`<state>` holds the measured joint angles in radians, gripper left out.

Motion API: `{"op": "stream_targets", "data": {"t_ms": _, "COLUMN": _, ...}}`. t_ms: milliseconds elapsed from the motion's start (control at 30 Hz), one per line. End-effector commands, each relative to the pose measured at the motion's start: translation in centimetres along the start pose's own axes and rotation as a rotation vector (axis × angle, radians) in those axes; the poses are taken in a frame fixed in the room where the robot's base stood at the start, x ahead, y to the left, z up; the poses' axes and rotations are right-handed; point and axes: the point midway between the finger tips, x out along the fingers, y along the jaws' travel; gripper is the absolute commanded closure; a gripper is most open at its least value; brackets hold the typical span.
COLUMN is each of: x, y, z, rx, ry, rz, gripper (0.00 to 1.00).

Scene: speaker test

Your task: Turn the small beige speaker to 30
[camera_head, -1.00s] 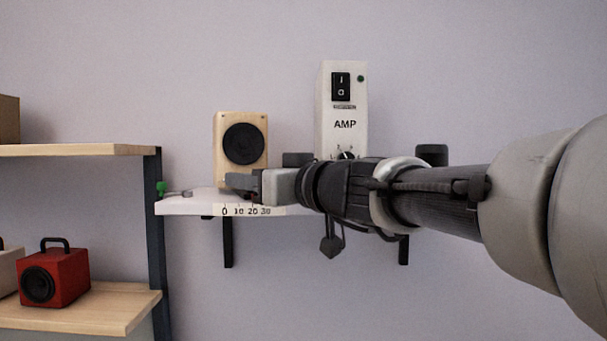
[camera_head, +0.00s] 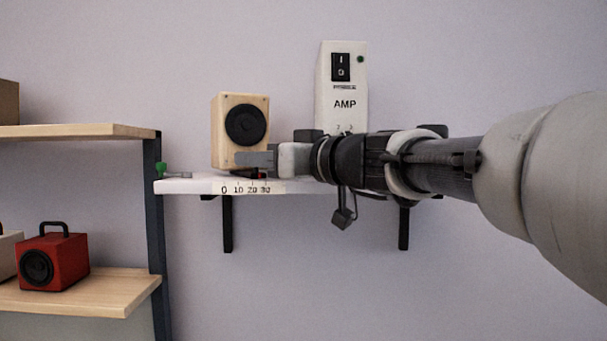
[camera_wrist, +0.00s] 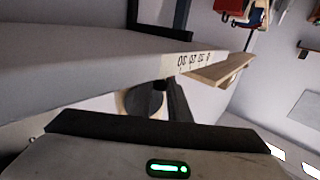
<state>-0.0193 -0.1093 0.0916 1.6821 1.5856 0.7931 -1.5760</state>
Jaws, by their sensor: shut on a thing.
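The small beige speaker (camera_head: 222,135) stands on the white wall shelf, its dark round cone facing forward and slightly right. A strip with marks 0, 10, 20, 30 (camera_head: 244,188) is on the shelf's front edge below it. A small dark and red piece under the speaker shows near the 20 mark; its exact reading is unclear. My gripper (camera_head: 255,159) reaches in from the right and is shut on the speaker's lower part; the contact is partly hidden. In the wrist view the speaker (camera_wrist: 128,104) shows only in part beside a dark finger, and the strip (camera_wrist: 193,61) appears upside down.
A white AMP box (camera_head: 341,100) stands on the wall shelf (camera_head: 185,187) behind my arm. A small green item (camera_head: 160,169) is at the shelf's left end. A wooden rack at left holds a red speaker (camera_head: 67,262).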

Motion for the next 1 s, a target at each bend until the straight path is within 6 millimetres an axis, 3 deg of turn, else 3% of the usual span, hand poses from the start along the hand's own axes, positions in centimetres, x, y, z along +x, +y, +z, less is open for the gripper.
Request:
{"op": "stream_targets", "data": {"t_ms": 467, "x": -0.4, "y": 0.8, "z": -0.1, "rx": 0.0, "ry": -0.001, "rz": -0.07, "gripper": 1.0}}
{"op": "stream_targets", "data": {"t_ms": 500, "x": -0.4, "y": 0.8, "z": -0.1, "rx": 0.0, "ry": -0.001, "rz": -0.07, "gripper": 0.82}}
{"op": "stream_targets", "data": {"t_ms": 600, "x": -0.4, "y": 0.8, "z": -0.1, "rx": 0.0, "ry": -0.001, "rz": -0.069, "gripper": 0.67}}
{"op": "stream_targets", "data": {"t_ms": 1000, "x": -1.1, "y": 0.8, "z": 0.0, "rx": -0.001, "ry": -0.001, "rz": -0.068, "gripper": 0.67}}
